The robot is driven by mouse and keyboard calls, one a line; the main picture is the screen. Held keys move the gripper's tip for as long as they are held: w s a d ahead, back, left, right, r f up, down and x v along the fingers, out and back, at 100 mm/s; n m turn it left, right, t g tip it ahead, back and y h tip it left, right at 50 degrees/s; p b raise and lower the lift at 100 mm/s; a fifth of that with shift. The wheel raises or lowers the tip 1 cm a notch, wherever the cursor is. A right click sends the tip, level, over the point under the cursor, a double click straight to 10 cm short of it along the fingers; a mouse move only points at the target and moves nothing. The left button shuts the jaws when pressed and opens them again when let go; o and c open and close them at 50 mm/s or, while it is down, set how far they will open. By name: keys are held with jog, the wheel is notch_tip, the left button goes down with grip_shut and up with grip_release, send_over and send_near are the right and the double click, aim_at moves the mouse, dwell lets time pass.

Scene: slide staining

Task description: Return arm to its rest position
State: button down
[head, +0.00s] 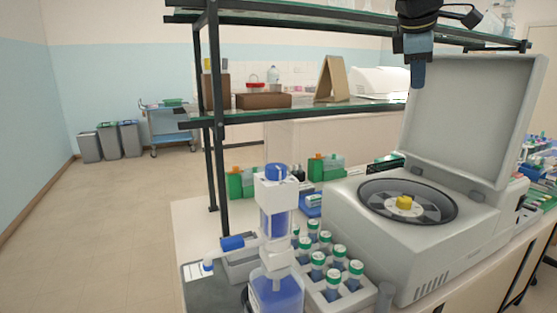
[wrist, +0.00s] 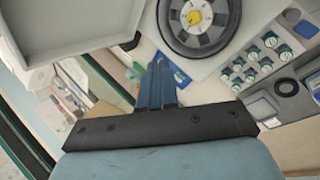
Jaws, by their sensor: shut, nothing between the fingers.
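My gripper (head: 418,76) hangs at the upper right in the head view, in front of the upper shelf and beside the raised centrifuge lid. In the wrist view my gripper (wrist: 160,68) has its two blue fingers together, with nothing between them. The grey centrifuge (head: 372,250) stands open on the bench below, with a dark round rotor and a yellow hub (head: 404,202). The rotor (wrist: 191,42) also shows at the top of the wrist view. My gripper appears clear of the lid, but the exact gap cannot be told.
The open lid (head: 468,120) stands upright to the right. A metal shelf frame (head: 214,90) rises at the left. A rack of green-capped bottles (head: 318,272) and a blue-topped dispenser bottle (head: 277,290) stand on the bench in front. The floor (head: 120,230) at the left is free.

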jog(key=s+a+f+m+y, duration=0.2)
jog(key=s+f+m, duration=0.4)
jog(key=s+f, duration=0.3)
jog(key=s+a+f+m+y, duration=0.2)
jog(key=s+f+m, duration=0.4)
jog(key=s+f, duration=0.3)
notch_tip(320, 180, down, 4)
jog(key=shift+s+a+f+m, duration=0.2)
jog(key=shift+a+m, duration=0.2)
jog(key=shift+a, duration=0.45)
